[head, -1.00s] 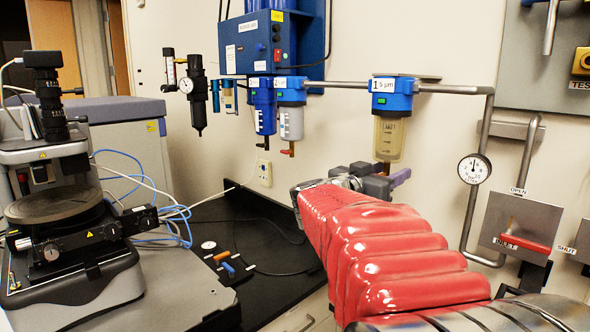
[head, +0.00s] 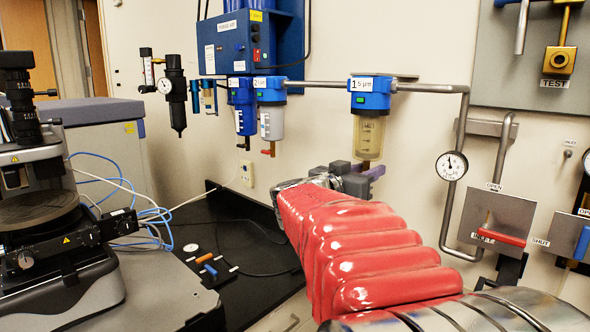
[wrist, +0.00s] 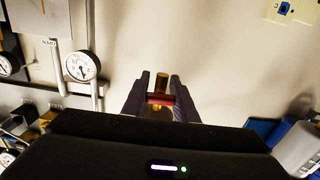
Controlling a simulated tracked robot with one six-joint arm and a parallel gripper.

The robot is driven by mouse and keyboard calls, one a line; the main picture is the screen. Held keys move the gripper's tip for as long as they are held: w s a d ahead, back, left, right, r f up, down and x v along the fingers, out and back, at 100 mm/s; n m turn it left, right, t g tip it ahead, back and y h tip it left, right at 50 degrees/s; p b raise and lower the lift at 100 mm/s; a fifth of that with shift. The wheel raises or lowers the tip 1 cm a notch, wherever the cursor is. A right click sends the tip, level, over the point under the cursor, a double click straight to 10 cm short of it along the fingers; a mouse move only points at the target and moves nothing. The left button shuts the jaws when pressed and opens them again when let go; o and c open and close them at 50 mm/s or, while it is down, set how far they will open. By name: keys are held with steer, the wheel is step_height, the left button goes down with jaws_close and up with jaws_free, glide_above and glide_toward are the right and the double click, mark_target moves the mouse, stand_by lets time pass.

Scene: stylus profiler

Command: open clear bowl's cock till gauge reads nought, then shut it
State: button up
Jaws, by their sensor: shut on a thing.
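The clear bowl (head: 369,136) hangs under the blue head of the filter marked 1, tinted yellowish. Its cock is mostly hidden behind my gripper in the head view. In the wrist view the cock's brass body (wrist: 161,79) stands between the fingers, with its red handle (wrist: 160,99) lying across. My gripper (wrist: 160,98) is shut on the red handle; it also shows in the head view (head: 372,171) just below the bowl. The round white gauge (head: 451,165) is on the pipe to the right. Its needle points roughly upward; the value is too small to read.
Two more filters (head: 270,122) hang to the left, with a regulator (head: 175,95) beyond. A panel with a red inlet lever (head: 500,237) is at right. A microscope-like instrument (head: 40,215) stands at left. The black bench (head: 240,225) has small tools.

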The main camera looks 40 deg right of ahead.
steer(key=shift+n, duration=1.4)
steer(key=o, duration=1.1)
steer(key=shift+c, duration=0.2)
steer(key=s+a, duration=0.1)
steer(key=a, duration=1.2)
steer(key=shift+a, duration=0.4)
steer(key=shift+s, duration=0.1)
